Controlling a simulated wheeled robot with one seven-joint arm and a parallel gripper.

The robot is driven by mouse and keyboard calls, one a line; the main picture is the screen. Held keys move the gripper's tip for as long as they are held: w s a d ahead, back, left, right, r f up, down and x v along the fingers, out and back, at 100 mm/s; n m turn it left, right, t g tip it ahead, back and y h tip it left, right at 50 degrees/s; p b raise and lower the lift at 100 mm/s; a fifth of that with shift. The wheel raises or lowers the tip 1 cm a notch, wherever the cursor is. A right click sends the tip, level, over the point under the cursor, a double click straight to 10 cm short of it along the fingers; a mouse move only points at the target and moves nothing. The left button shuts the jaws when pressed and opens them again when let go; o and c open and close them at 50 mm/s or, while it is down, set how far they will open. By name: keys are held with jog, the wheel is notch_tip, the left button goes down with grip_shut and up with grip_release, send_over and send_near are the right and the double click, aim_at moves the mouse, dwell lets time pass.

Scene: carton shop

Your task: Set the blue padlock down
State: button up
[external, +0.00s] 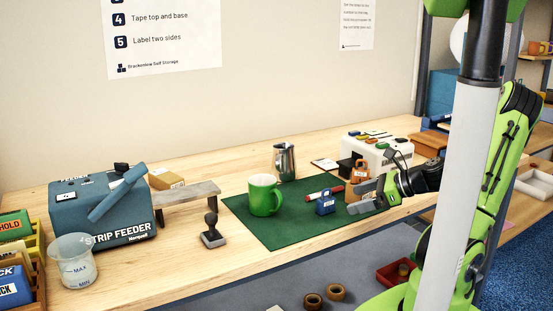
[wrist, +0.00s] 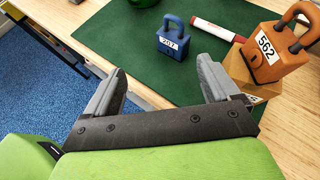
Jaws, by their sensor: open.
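The blue padlock (external: 325,202) stands upright on the green mat (external: 283,234), right of the green mug (external: 264,196). In the wrist view the blue padlock (wrist: 173,38) carries a white label that reads 207. My gripper (external: 366,194) is open and empty, to the right of the padlock in the external view. In the wrist view my gripper's fingers (wrist: 160,80) are spread, and the padlock stands beyond their tips, apart from them.
An orange padlock (wrist: 268,52) labelled 562 sits on a wooden block (wrist: 236,66) close to my right finger in the wrist view. A red marker (wrist: 216,29) lies on the mat. A metal pitcher (external: 284,161) stands behind. The mat's front part is clear.

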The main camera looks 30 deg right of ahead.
jog(key=s+a+f+n+g+h, duration=0.25)
jog(key=s+a+n+g, duration=0.3)
jog(key=n, duration=0.55)
jog(key=s+r+n+t+h, duration=0.1)
jog(key=s+r+n+h, duration=0.4)
jog(key=s+r+n, duration=0.5)
notch_tip(320, 180, up, 3)
jog(key=n, duration=0.6)
jog(key=shift+s+a, duration=0.15)
jog(key=shift+a, duration=0.25)
